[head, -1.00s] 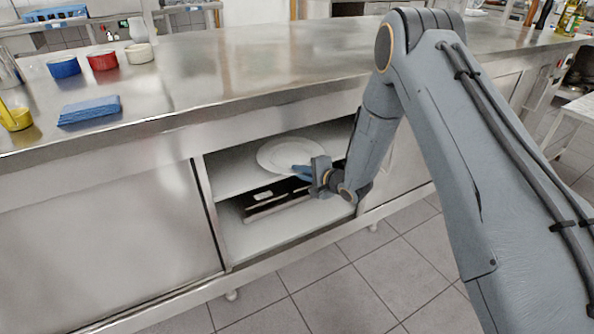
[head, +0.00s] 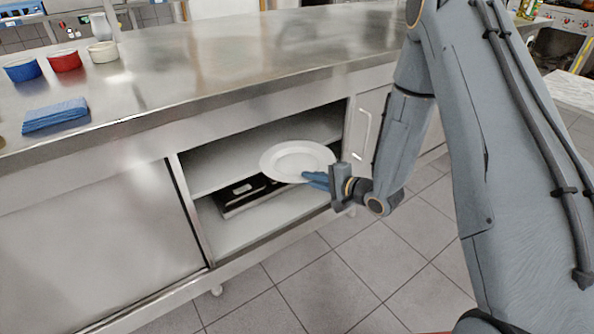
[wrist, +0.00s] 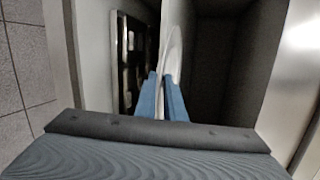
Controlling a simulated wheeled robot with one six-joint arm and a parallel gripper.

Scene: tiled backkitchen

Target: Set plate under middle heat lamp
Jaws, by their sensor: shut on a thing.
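A white plate (head: 297,160) is held roughly level at the mouth of the open cabinet under the steel counter. My gripper (head: 316,180) is shut on the plate's near right rim. In the wrist view the plate (wrist: 175,45) shows edge-on between the two blue fingers (wrist: 162,98), with the cabinet's interior beyond. The plate appears clear of the upper shelf (head: 215,170). No heat lamp is in view in these frames.
A dark tray-like item (head: 245,192) lies on the lower shelf (head: 235,230). The steel counter (head: 200,75) above holds a folded blue cloth (head: 55,115) and blue (head: 22,69), red (head: 65,61) and cream (head: 103,52) bowls. Its middle is clear. Tiled floor lies in front.

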